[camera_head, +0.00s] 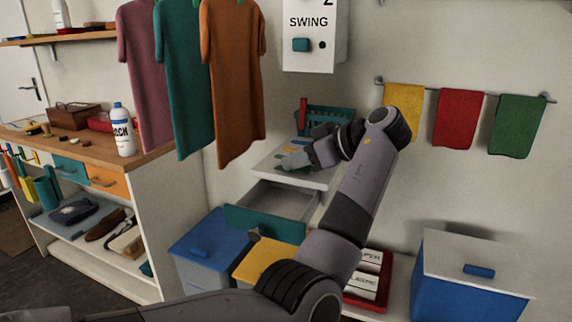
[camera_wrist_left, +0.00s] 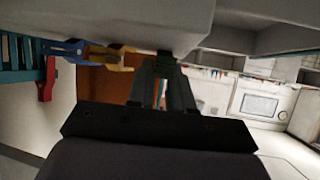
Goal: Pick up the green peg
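My left gripper (camera_head: 292,160) reaches over the small white table (camera_head: 318,180) in the head view, its fingers low at the tabletop. In the left wrist view its two dark fingers (camera_wrist_left: 164,70) come close together around a dark green piece, which looks like the green peg (camera_wrist_left: 166,57). The fingers hide much of it, and I cannot tell whether they are clamped on it. A yellow peg (camera_wrist_left: 112,57), a blue peg (camera_wrist_left: 70,50) and a red peg (camera_wrist_left: 46,80) sit beside it in the wrist view. My right gripper is not in view.
A teal basket (camera_head: 332,119) stands at the back of the white table. An open drawer (camera_head: 272,200) sticks out below. Hanging shirts (camera_head: 233,80) are close on the left, and a white SWING box (camera_head: 312,35) is on the wall above.

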